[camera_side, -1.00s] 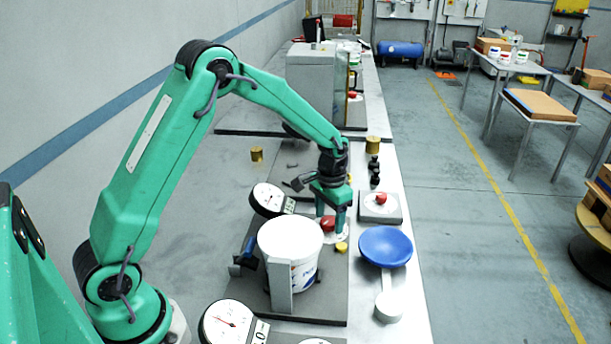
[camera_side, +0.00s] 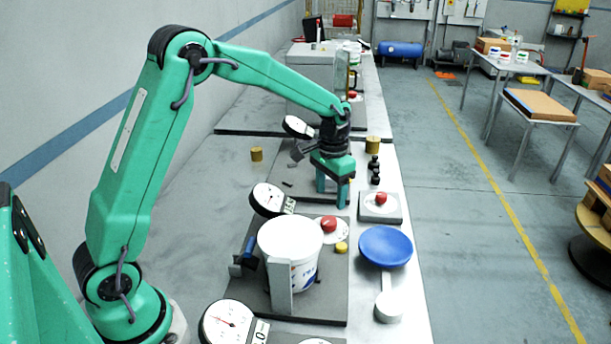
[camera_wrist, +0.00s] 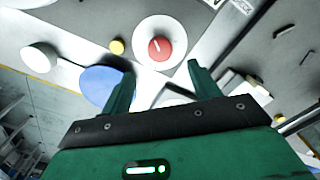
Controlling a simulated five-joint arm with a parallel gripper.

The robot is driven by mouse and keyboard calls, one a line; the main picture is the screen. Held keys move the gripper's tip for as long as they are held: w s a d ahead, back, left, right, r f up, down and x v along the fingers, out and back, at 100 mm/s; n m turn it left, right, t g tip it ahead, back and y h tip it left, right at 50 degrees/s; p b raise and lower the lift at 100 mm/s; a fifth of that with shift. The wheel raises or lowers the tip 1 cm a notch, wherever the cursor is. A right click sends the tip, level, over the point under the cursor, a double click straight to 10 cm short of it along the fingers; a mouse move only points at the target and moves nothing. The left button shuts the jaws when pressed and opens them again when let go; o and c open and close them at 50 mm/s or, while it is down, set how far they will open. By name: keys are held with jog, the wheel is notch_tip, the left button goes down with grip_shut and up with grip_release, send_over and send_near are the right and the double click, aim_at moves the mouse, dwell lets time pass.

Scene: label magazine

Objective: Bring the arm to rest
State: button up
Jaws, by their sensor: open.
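My green arm reaches over the bench from the left in the side view. My gripper (camera_side: 333,203) hangs above the bench, just beyond a red knob (camera_side: 328,223) on a white disc. Its two fingers are apart and nothing shows between them. In the wrist view my gripper (camera_wrist: 162,80) shows spread fingers, with the red knob (camera_wrist: 160,48) on its white disc (camera_wrist: 178,22) beyond and between them, apart from both.
A white tub (camera_side: 290,250), a dial gauge (camera_side: 268,199) and a blue dish (camera_side: 385,247) stand nearer the camera. A brass weight (camera_side: 372,145) and dark weights (camera_side: 374,170) stand to the right. A grey box (camera_side: 312,72) stands farther back.

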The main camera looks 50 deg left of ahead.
dwell(0.3)
jog(key=s+d+r+t, duration=0.2)
jog(key=s+r+t, duration=0.1)
jog(key=s+r, duration=0.85)
jog(key=s+r+t, duration=0.2)
jog(key=s, duration=1.2)
jog(key=shift+s+d+n+t, duration=0.25)
jog(key=shift+s+n+t, duration=0.05)
jog(key=shift+n, duration=0.1)
